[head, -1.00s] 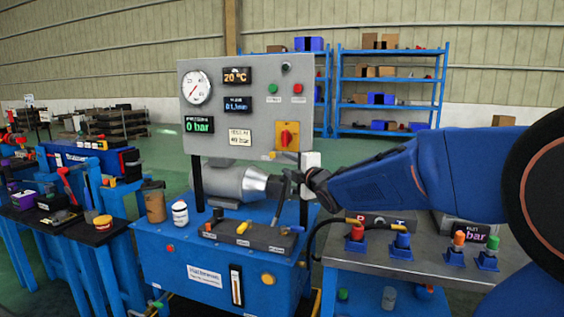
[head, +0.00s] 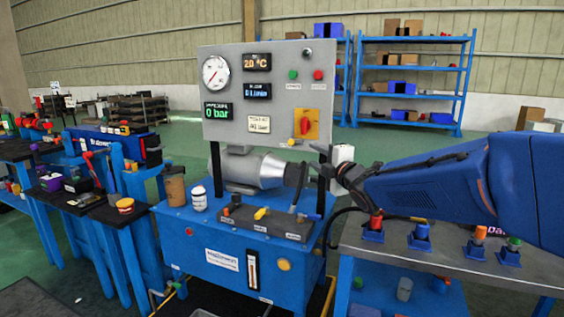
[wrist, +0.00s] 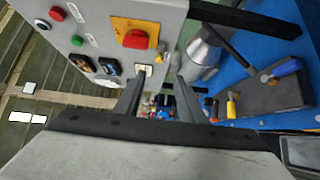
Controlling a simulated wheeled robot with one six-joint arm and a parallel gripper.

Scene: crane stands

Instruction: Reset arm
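My gripper (head: 340,174) is at the end of my blue arm, just right of the panel's right-hand black post. In the wrist view its two dark fingers (wrist: 158,97) stand apart with nothing held between them, so it is open. The grey control panel (head: 233,128) with its gauge, displays and red-on-yellow switch (head: 306,123) stands upright on the blue hydraulic unit (head: 217,250). In the wrist view the panel (wrist: 95,15) fills the upper left.
A grey silver motor (head: 245,168) and a dark valve block (head: 265,224) with coloured levers sit on the unit. A side bench (head: 440,258) with coloured plugs lies below my arm. A tool bench stands at left. Blue shelves (head: 410,75) stand behind, across open floor.

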